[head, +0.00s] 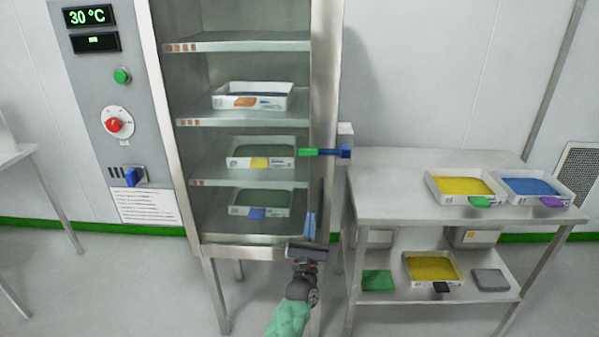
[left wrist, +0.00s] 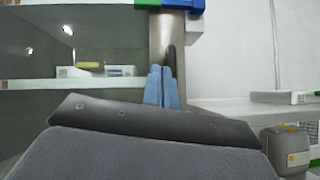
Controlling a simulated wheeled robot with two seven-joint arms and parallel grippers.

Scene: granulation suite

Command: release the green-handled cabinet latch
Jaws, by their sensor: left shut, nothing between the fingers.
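The cabinet latch (head: 328,153) has a green handle end and a blue bar, and lies level across the cabinet's right front post. Its blue body meets a pale block on the right side of the post. In the left wrist view the latch (left wrist: 170,4) shows at the top edge, green to the left and blue to the right. My left gripper (head: 309,226) is shut and empty, with its blue fingers pointing up in front of the post, below the latch and apart from it. The fingers also show in the left wrist view (left wrist: 162,87). My right gripper is not in view.
The cabinet's shelves (head: 240,119) hold white trays (head: 252,97). A steel table (head: 440,213) with trays of yellow and blue material stands close on the right. A control panel (head: 113,115) is on the left. The floor in front is clear.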

